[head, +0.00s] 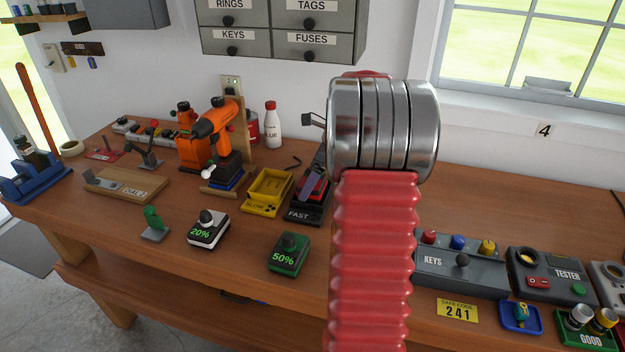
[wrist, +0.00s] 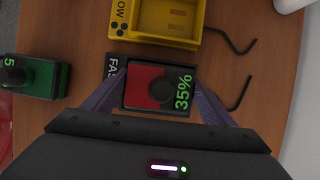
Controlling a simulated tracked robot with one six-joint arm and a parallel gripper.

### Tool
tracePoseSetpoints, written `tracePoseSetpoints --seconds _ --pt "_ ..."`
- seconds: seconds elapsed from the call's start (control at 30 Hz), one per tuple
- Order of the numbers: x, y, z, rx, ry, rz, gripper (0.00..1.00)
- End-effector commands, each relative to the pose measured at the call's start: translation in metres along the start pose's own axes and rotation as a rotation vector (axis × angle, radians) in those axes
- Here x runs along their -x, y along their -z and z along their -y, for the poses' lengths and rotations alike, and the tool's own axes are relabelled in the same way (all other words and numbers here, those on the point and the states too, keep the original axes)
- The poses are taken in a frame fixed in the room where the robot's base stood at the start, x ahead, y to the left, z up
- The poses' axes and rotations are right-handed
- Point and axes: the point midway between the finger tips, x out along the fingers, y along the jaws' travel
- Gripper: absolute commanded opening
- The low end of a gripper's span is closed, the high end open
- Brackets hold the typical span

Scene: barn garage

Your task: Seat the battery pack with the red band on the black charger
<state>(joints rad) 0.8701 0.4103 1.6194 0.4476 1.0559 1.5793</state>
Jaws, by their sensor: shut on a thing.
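The battery pack with the red band (wrist: 146,88) shows a black knob and a green 35% in the wrist view. My gripper (wrist: 160,90) is shut on it, with one purple finger at each side. The pack lies within the outline of the black charger (wrist: 115,62), whose FAST label is partly covered. I cannot tell whether the pack rests fully down in it. In the head view the charger (head: 299,214) stands mid-table, with the red of the pack (head: 319,187) and my gripper (head: 306,190) over it, partly hidden by my arm.
The yellow SLOW charger (head: 267,190) is empty, close beside the black one. A green 50% pack (head: 288,255) and a white-based 20% pack (head: 208,229) stand in front. An orange drill (head: 215,125) stands behind left. The table front between the packs is clear.

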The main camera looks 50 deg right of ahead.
Motion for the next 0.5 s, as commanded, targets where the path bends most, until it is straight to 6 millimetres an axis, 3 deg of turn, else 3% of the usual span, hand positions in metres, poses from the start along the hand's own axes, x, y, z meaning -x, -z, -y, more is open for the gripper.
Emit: tracePoseSetpoints --seconds 0.03,0.5 --pt "-0.0124 0.008 -0.0026 -0.002 -0.014 -0.013 0.44" --pt "-0.0206 0.012 -0.0031 0.0 -0.014 -0.013 0.44"
